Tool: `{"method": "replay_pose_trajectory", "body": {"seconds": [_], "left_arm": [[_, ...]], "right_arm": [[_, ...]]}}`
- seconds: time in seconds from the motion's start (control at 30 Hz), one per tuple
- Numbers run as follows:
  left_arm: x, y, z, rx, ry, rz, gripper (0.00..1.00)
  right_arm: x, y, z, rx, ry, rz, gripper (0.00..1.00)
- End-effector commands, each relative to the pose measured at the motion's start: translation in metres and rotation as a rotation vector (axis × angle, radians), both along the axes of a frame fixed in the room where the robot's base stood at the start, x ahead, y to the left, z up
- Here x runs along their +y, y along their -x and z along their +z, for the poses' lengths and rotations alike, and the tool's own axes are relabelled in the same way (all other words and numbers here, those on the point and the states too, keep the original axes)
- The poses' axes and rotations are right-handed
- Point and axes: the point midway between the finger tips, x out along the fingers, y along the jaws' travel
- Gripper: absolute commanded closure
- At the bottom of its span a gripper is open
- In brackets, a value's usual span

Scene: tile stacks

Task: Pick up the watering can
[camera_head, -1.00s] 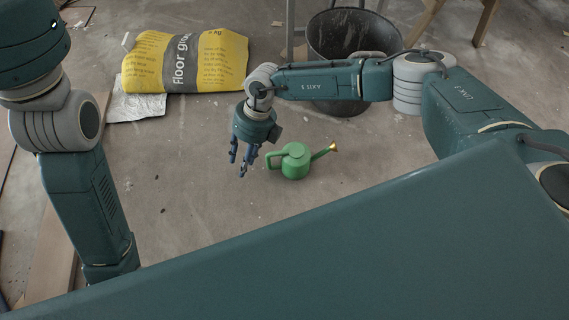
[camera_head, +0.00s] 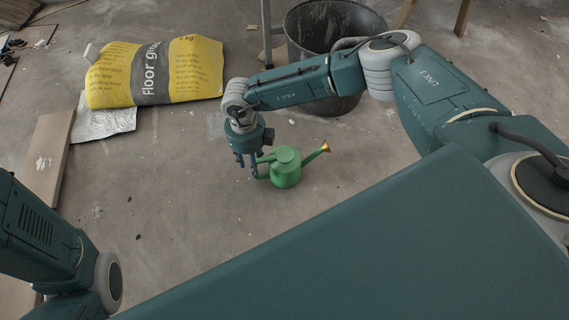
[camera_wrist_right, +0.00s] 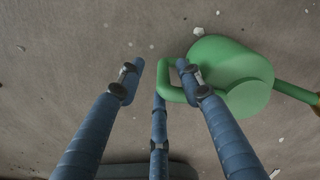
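The green watering can (camera_head: 286,170) stands upright on the floor, its spout with a yellow-gold tip pointing right and its handle to the left. My right gripper (camera_head: 247,168) points down at the handle. In the right wrist view the can (camera_wrist_right: 228,75) is at the upper right, and my right gripper's blue fingers (camera_wrist_right: 158,82) are spread. The handle loop reaches between the fingers, close to the right one, and no grip on it shows. My left arm is at the lower left of the head view, with its gripper out of view.
A yellow and grey floor grout bag (camera_head: 155,72) lies at the upper left, on a silvery sheet (camera_head: 104,122). A dark bucket (camera_head: 335,30) stands behind my right arm. A wooden board (camera_head: 45,160) lies at the left. The floor around the can is clear.

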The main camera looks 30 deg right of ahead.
Motion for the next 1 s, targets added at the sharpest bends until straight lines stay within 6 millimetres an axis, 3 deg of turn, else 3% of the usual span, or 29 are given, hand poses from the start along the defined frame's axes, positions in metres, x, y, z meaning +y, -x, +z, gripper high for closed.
{"method": "replay_pose_trajectory", "body": {"seconds": [0.1,0.3,0.6,0.8,1.0], "left_arm": [[0.000,0.010,-0.011,-0.026,0.000,0.000,0.60],[0.000,0.008,-0.037,-0.019,-0.001,0.000,0.60],[0.000,0.008,-0.038,-0.019,-0.001,0.000,0.60],[0.000,0.008,-0.038,-0.019,-0.001,0.000,0.60],[0.000,0.008,-0.038,-0.019,-0.001,0.000,0.60]], "right_arm": [[-0.002,0.002,-0.018,0.001,0.001,0.001,0.64],[-0.004,0.004,-0.045,0.001,0.001,0.000,0.64],[-0.003,0.004,-0.047,0.000,0.000,0.000,0.64],[-0.004,0.004,-0.047,0.000,0.000,0.000,1.00],[-0.003,0.003,-0.046,-0.002,0.000,0.000,1.00]]}}
